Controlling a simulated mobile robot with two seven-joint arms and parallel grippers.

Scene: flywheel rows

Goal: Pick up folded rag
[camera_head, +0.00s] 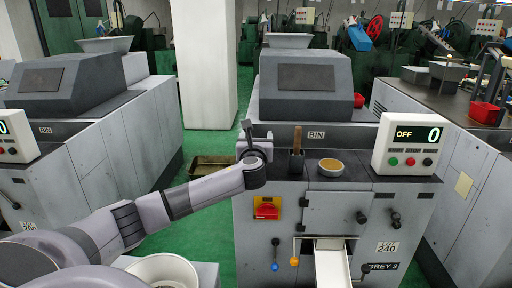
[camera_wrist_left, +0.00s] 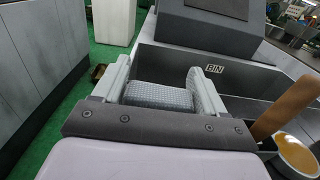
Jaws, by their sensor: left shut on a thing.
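The folded rag (camera_wrist_left: 160,97) is a grey checked cloth between the two pale fingers of my left gripper (camera_wrist_left: 158,80) in the left wrist view. The gripper is shut on it. In the head view my left gripper (camera_head: 248,133) is over the left end of the grey machine's top ledge, beside the BIN label. The rag cannot be made out in the head view, where the gripper and wrist hide it. Whether the rag still touches the ledge cannot be told. My right gripper is not in view.
A dark holder with a wooden handle (camera_head: 297,140) and a round dish with amber contents (camera_head: 331,167) stand just right of the gripper. A control box (camera_head: 409,145) reads OFF 0. A machine (camera_head: 70,120) stands left across the green floor (camera_head: 205,145).

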